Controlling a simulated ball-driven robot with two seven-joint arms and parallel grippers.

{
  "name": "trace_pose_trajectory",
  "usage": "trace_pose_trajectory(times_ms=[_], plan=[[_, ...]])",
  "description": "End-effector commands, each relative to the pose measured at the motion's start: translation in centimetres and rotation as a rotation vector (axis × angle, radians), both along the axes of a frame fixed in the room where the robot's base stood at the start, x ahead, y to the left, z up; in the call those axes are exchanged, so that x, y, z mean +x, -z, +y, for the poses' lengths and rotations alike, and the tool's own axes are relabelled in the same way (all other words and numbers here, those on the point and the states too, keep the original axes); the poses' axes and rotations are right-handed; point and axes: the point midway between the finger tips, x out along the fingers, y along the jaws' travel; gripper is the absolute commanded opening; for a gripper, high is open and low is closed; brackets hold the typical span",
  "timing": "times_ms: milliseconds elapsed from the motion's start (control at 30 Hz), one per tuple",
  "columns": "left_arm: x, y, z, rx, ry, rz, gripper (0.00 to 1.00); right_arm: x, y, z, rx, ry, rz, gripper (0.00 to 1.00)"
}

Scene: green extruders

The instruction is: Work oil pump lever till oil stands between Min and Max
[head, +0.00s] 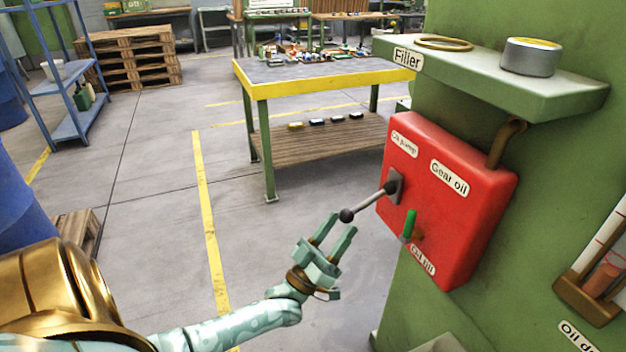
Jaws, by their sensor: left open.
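The red gear oil box (437,215) is fixed to the green machine wall at the right. The oil pump lever (368,203), a grey rod with a dark ball knob, sticks out to the left from its side. My left gripper (332,230) is open, its two fingers pointing up just below and left of the knob. I cannot tell whether a finger touches the knob. The oil gauge (604,272) is partly cut off at the right edge, with red-brown fluid low in it and marks higher up; no Min or Max words are readable. My right gripper is not in view.
A green-handled valve (409,225) sits below the lever on the box. The filler shelf (480,75) above holds a ring and a grey cap (531,57). A yellow-edged table (325,75) stands behind. Open floor lies left of the gripper.

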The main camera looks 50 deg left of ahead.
Motion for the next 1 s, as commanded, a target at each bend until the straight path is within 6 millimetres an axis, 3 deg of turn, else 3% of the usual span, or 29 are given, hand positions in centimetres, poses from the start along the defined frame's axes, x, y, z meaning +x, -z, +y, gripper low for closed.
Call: trace_pose_trajectory(times_ms=[200, 400, 600, 1000], plan=[[-4.7, 4.1, 0.3, -0.001, 0.0, 0.007, 0.5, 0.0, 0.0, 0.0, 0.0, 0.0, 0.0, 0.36], [-7.6, 6.5, 0.4, -0.001, 0.0, 0.004, 0.5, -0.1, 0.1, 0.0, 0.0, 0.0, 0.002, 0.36], [-8.6, 7.3, 0.5, 0.0, 0.0, 0.002, 0.5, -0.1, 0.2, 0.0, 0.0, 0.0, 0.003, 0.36], [-8.6, 7.3, 0.5, -0.001, 0.0, 0.002, 0.5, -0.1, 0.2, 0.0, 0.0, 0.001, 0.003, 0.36]])
